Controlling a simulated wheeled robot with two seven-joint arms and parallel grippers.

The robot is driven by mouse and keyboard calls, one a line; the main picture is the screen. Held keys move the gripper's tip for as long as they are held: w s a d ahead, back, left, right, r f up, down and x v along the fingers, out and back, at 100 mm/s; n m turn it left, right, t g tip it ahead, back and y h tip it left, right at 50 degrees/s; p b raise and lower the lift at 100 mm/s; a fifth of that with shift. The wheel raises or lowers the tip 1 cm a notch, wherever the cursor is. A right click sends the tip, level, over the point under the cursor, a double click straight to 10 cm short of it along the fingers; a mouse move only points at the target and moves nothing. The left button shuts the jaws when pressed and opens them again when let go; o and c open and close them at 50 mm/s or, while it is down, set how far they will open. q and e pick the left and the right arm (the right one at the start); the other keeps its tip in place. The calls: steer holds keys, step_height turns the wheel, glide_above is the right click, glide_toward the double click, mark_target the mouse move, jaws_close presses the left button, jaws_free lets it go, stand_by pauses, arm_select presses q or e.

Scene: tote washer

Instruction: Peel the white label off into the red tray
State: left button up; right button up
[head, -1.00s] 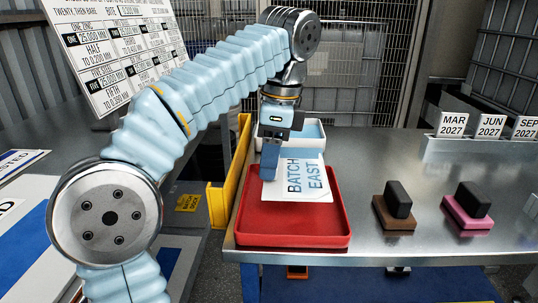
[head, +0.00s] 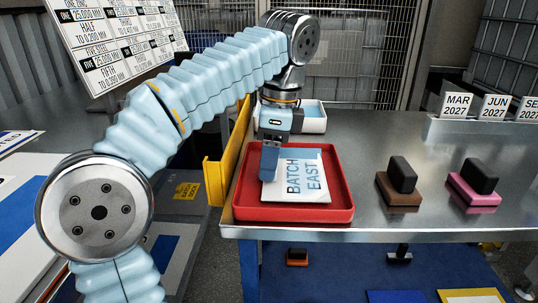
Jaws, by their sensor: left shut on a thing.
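The white label (head: 308,180), printed "BATCH EAST" in blue, is over the red tray (head: 330,214) on the metal bench. My left gripper (head: 270,166) points down at the label's left edge and is shut on it. The label lies nearly flat within the tray's outline. I cannot tell whether it touches the tray floor. The gripper hides part of the label's left side. My right gripper is not in view.
A brown block (head: 400,185) and a pink block (head: 474,190), both with black tops, sit to the right. Date cards (head: 457,105) stand at the back right. A yellow panel (head: 215,180) borders the bench's left side.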

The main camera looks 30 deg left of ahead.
arm_select(q)
steer(key=shift+f, duration=0.35)
stand_by(0.4)
steer(key=o, duration=1.1)
steer(key=shift+o, duration=0.2)
